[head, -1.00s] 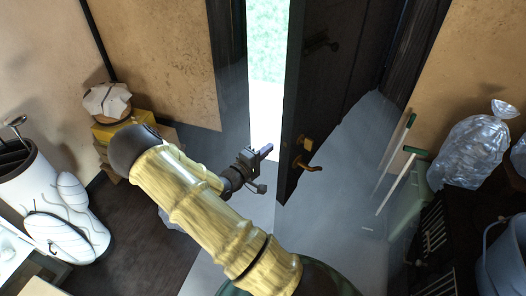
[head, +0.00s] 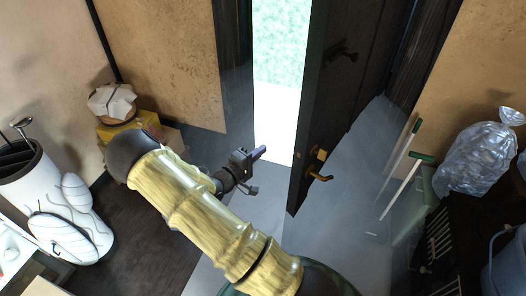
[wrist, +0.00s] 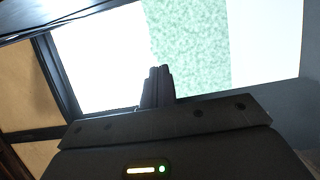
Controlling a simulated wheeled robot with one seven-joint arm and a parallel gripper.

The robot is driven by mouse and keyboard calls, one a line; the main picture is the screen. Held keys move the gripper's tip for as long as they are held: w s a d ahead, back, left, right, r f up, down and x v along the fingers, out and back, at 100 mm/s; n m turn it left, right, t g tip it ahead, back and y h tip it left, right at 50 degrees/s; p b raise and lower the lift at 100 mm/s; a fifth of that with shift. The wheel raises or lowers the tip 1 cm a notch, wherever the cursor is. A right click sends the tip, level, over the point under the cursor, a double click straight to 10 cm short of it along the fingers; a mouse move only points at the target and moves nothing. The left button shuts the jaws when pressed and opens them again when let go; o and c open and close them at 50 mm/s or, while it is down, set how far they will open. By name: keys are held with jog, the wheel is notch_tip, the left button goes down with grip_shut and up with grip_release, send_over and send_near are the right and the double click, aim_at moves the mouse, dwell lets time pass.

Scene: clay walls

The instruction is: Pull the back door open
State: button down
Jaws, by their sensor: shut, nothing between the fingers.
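The back door (head: 335,110) is a dark panel standing partly open in the head view, with bright daylight and green ground showing through the gap on its left. Its brass handle (head: 318,176) is on the door's near edge, below a brass lock plate. My gripper (head: 260,153) is left of the door edge, in front of the opening, apart from the handle and holding nothing. In the wrist view its fingers (wrist: 158,86) are together, pointing at the bright doorway (wrist: 100,65). The door handle does not show in the wrist view.
A white golf bag (head: 65,215) stands at left. Boxes (head: 140,135) with a wrapped item sit by the left wall. At right are a clear plastic bag (head: 478,160), green-tipped poles (head: 404,182) and a bucket (head: 508,265). The floor below the door is clear.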

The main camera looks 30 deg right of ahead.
jog(key=s+a+b, duration=0.1)
jog(key=s+a, duration=0.5)
jog(key=shift+a, duration=0.35)
jog(key=w+a+r+m+y+p, duration=0.25)
jog(key=a+y, duration=0.55)
jog(key=y, duration=0.6)
jog(key=s+r+g+y, duration=0.1)
jog(key=s+r, duration=0.3)
jog(key=s, duration=0.2)
jog(key=s+a+r+m+g+y, duration=0.1)
jog(key=s+r+g+y, duration=0.1)
jog(key=s+r, duration=0.2)
jog(key=s+p, duration=0.1)
jog(key=s, duration=0.2)
jog(key=shift+s+a+r, duration=0.15)
jog(key=shift+r, duration=0.25)
